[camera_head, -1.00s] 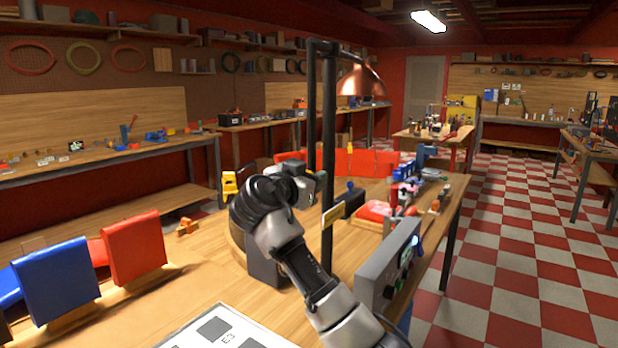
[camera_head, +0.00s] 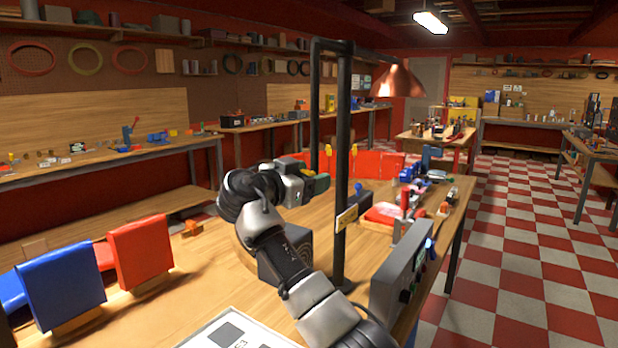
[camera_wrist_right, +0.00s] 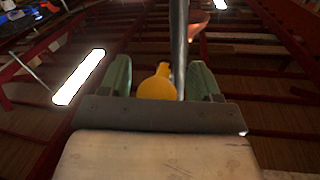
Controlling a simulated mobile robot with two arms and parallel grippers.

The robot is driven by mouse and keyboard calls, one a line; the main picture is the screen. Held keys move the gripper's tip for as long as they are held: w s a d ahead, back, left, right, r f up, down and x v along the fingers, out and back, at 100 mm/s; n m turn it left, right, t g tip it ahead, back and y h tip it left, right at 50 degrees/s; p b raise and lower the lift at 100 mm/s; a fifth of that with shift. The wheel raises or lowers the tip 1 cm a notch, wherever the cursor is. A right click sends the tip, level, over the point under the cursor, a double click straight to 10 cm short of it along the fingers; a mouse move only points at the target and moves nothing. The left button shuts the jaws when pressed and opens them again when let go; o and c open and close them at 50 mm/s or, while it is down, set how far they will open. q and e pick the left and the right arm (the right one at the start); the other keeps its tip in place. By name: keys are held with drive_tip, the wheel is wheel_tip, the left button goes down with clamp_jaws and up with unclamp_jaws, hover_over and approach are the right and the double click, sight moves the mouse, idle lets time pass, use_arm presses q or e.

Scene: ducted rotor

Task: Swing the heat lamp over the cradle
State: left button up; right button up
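The heat lamp has a copper shade (camera_head: 398,82) on a bent black arm at the top of a dark upright post (camera_head: 342,150). A thinner black rod (camera_head: 315,120) hangs from the arm's other end. My right gripper (camera_head: 319,184) is at the rod's lower end. The shade also shows there (camera_wrist_right: 198,20). The shade hangs right of the post, well above the bench. I cannot pick out the cradle surely. My left gripper is out of view.
The wooden bench (camera_head: 225,290) carries a grey control box (camera_head: 398,275) in front of the post. A red part (camera_head: 382,214) and several small tools lie behind it. The checkered floor (camera_head: 530,240) at the right is clear.

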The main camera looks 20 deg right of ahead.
drive_tip(key=b+v, duration=0.2)
drive_tip(key=v, duration=0.8)
drive_tip(key=shift+s+a, duration=0.15)
drive_tip(key=shift+a, duration=0.25)
drive_tip(key=shift+f, duration=0.15)
